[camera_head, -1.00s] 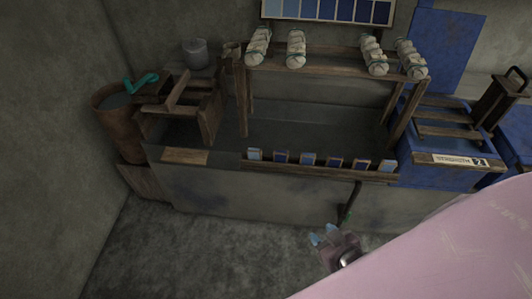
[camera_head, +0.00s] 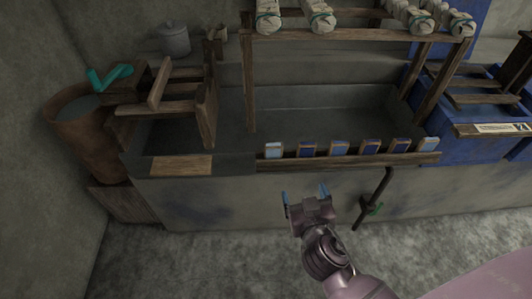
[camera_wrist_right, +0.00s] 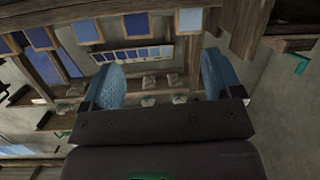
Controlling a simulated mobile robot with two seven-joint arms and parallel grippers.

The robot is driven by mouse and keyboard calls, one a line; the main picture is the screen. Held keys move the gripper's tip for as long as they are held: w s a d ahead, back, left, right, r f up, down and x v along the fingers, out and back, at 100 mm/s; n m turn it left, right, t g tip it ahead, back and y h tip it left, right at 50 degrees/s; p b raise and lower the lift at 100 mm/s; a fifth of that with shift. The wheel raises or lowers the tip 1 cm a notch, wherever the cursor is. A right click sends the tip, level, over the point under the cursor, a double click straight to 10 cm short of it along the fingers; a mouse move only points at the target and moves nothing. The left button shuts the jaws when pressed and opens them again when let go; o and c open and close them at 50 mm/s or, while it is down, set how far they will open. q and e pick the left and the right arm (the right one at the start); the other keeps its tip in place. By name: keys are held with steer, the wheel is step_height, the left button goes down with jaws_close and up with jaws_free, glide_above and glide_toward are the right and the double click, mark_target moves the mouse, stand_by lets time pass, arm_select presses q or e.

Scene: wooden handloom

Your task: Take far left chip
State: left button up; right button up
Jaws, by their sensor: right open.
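The far left chip (camera_head: 274,150) is pale blue-white and stands at the left end of a row of several chips on a wooden rail (camera_head: 350,162) along the vat's front edge. In the right wrist view it appears to be the pale chip (camera_wrist_right: 190,20) at the top, the image being turned over. My right gripper (camera_head: 304,193) is open and empty, below and a little right of that chip, in front of the vat wall. Its blue fingertips point up toward the rail and touch nothing visible. My left gripper is not in view.
Darker blue chips (camera_head: 308,149) stand close to the right. A dark lever (camera_head: 373,199) with a green part hangs in front of the vat wall. A wooden plate (camera_head: 182,166) lies left of the rail. The floor in front is clear.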

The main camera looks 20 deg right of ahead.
steer(key=m+t+h+b, duration=0.1)
steer(key=m+t+b, duration=0.1)
steer(key=b, duration=0.3)
glide_toward(273, 151)
steer(key=f, duration=0.2)
steer(key=shift+h, duration=0.4)
steer(key=w, duration=0.1)
steer(key=w+r, duration=0.1)
steer(key=w, duration=0.1)
steer(key=w+d+p, duration=0.1)
steer(key=shift+w+r, duration=0.25)
steer(key=shift+w, duration=0.15)
steer(key=x, duration=0.4)
steer(key=shift+w+d+r, duration=0.1)
steer(key=shift+w+d, duration=0.05)
steer(key=shift+w, duration=0.2)
steer(key=shift+w+d, duration=0.2)
steer(key=shift+w, duration=0.35)
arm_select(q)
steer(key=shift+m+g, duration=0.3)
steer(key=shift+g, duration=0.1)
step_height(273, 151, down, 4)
arm_select(e)
steer(key=shift+c, duration=0.3)
steer(key=c, duration=0.9)
